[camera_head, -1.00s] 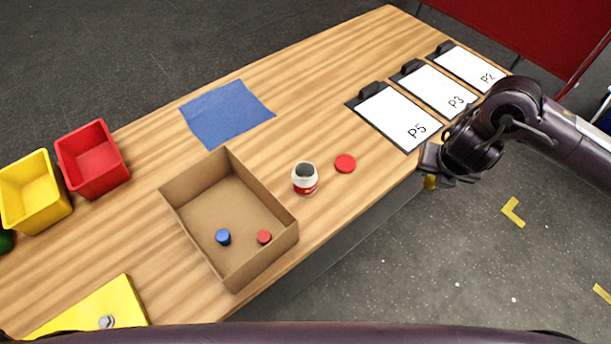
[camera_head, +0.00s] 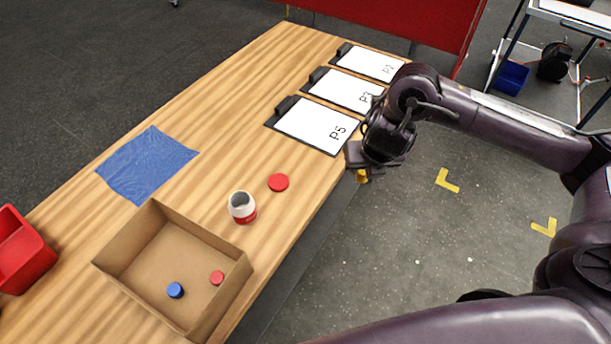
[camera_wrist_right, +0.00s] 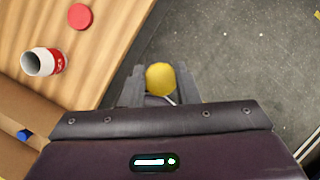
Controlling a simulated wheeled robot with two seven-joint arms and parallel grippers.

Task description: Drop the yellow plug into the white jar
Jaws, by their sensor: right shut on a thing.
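The white jar (camera_head: 242,208) stands upright and open on the wooden table, with a red label on its side. It also shows in the right wrist view (camera_wrist_right: 42,62). A round red lid (camera_head: 278,182) lies flat beside it. My right gripper (camera_head: 360,172) is past the table's front edge, to the right of the jar and apart from it. It is shut on the yellow plug (camera_head: 363,177), which shows between the fingers in the right wrist view (camera_wrist_right: 160,78). My left gripper is not in view.
A cardboard box (camera_head: 150,262) left of the jar holds a blue plug (camera_head: 175,290) and a red plug (camera_head: 217,278). A blue cloth (camera_head: 147,165) lies behind it. Several clipboards (camera_head: 315,126) lie toward the far end. A red bin (camera_head: 20,250) stands at far left.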

